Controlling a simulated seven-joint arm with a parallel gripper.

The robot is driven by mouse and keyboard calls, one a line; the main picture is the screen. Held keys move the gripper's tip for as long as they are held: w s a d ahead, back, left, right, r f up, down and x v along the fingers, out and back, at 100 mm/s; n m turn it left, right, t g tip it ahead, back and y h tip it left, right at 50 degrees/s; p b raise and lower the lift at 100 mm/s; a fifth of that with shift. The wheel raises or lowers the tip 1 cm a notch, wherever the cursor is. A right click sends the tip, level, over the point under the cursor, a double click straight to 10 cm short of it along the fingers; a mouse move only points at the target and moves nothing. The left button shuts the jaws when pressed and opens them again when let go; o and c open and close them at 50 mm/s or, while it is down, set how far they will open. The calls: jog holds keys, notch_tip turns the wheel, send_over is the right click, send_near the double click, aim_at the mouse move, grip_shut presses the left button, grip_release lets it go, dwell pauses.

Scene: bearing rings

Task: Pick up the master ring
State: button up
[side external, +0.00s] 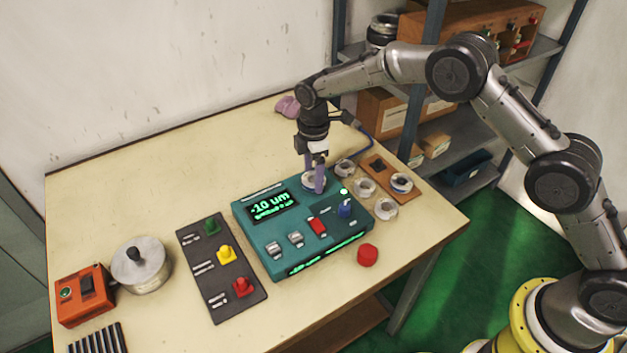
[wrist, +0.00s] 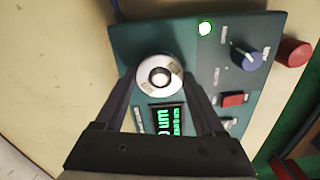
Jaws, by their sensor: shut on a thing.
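A pale metal ring (side external: 311,182) sits on the teal gauge box (side external: 262,238), near its back edge. My gripper (side external: 315,179) points down over it, with one finger on each side, and is shut on it. In the wrist view the ring (wrist: 160,61) lies flat between the fingertips, around a dark centre. Another ring (side external: 401,182), with a blue mark, lies on a brown wooden block (side external: 378,164) at the right.
Loose rings (side external: 364,187) lie between the gauge box and wooden block. A red button (side external: 367,255) stands in front. A dark panel with coloured knobs (side external: 221,268), a metal pot (side external: 141,265) and an orange box (side external: 84,297) are left. The table's back left is clear.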

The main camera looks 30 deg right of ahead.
grip_shut()
jog(key=shift+r, duration=0.1)
